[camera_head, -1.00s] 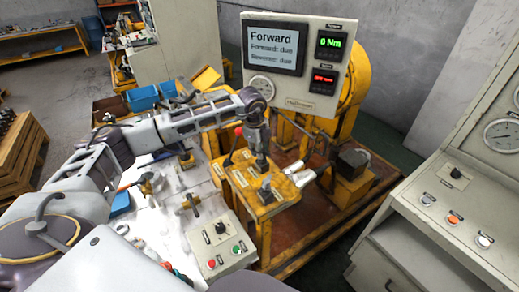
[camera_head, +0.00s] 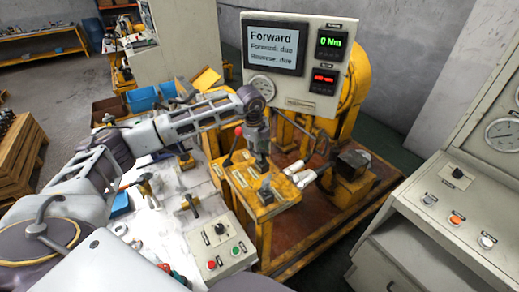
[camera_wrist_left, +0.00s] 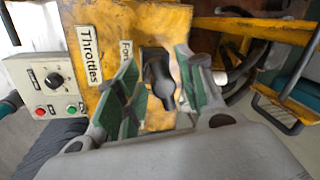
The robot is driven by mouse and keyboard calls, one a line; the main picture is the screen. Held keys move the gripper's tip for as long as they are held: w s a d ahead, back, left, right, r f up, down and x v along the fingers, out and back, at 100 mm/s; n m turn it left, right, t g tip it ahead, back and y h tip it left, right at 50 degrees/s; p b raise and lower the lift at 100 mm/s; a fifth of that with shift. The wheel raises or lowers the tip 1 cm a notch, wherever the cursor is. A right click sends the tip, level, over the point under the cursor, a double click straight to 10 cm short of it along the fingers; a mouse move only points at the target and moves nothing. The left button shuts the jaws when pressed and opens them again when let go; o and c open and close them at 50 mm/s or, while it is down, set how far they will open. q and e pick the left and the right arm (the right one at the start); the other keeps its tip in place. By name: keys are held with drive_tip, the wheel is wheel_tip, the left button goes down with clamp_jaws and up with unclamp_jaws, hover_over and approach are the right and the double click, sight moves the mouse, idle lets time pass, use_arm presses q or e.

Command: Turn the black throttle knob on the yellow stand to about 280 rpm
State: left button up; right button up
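The yellow stand (camera_head: 282,206) stands in the middle of the head view, with a "Throttles" label on its top in the left wrist view (camera_wrist_left: 88,55). My left gripper (camera_head: 262,162) points down over the back part of the stand's top. In the left wrist view its green-padded fingers (camera_wrist_left: 161,80) stand on either side of a black throttle knob (camera_wrist_left: 160,78), beside a partly covered label starting "For". The gap about matches the knob's width; I cannot tell whether the fingers press on it. Another black knob (camera_head: 266,190) sits nearer the front. My right gripper is not in view.
A panel (camera_head: 320,107) behind the stand shows "Forward", a green "0 Nm" and a red readout (camera_head: 324,80) too blurred to read. A red-tipped lever (camera_head: 238,132) stands left of the gripper. A control box (camera_head: 222,250) with buttons sits front left.

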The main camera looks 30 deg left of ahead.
use_arm(q)
wheel_tip(320, 180, up, 12)
drive_tip(key=s, duration=0.2)
drive_tip(key=shift+s+a, duration=0.2)
idle(0.6)
drive_tip(key=shift+f, duration=0.15)
idle(0.4)
